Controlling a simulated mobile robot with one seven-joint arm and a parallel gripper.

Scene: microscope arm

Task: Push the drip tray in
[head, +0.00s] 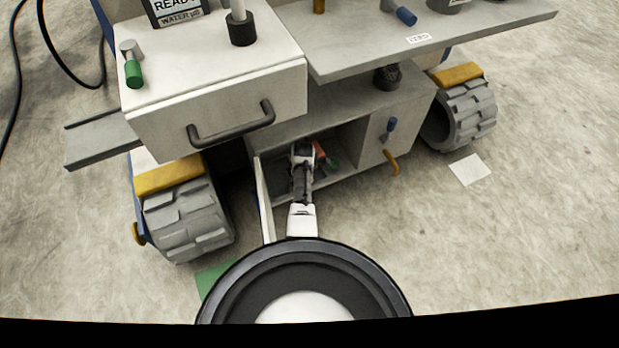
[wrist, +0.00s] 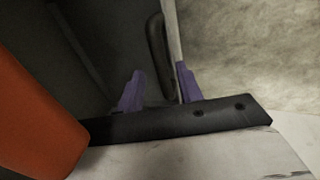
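A flat grey tray with a raised rim (head: 95,138), which looks like the drip tray, sticks out to the left beneath the white drawer box. It is well left of my arm, and its inner end is hidden. My gripper (head: 303,155) reaches into the open lower compartment, away from the tray. In the wrist view its two purple fingers (wrist: 160,70) stand apart. A thin pale panel edge and a dark handle (wrist: 157,55) show between or behind them; I cannot tell if they touch. The tray is not recognisable in the wrist view.
The white drawer (head: 215,120) with a dark handle is above left of my gripper. An open door (head: 264,200) stands left of my arm. An orange thing (wrist: 35,115) is close to the wrist camera. Chunky grey wheels (head: 188,220) flank the compartment. Floor to the right is mostly clear.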

